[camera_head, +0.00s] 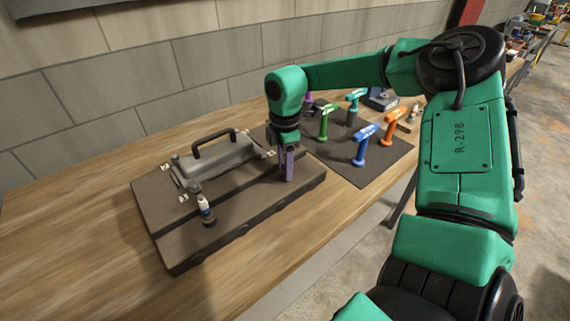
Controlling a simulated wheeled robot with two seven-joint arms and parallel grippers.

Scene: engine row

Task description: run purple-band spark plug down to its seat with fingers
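My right gripper (287,165) points down over the right part of the dark engine block (240,205), its tip close to the top surface. A narrow upright purple part shows at its lower end. I cannot tell how much of it is finger and how much is plug, or whether the fingers are closed on it. The plug's lower end and any hole under it are hidden. A white plug-like piece with a bluish band (205,205) stands upright on the block's left front. My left gripper is not in view.
A grey cover with a black handle (212,142) lies on the block, left of my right gripper. Behind and right, a dark mat (375,172) holds green (325,120), teal (354,105), blue (363,145) and orange (391,127) drivers. The wooden bench (75,235) is clear at left.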

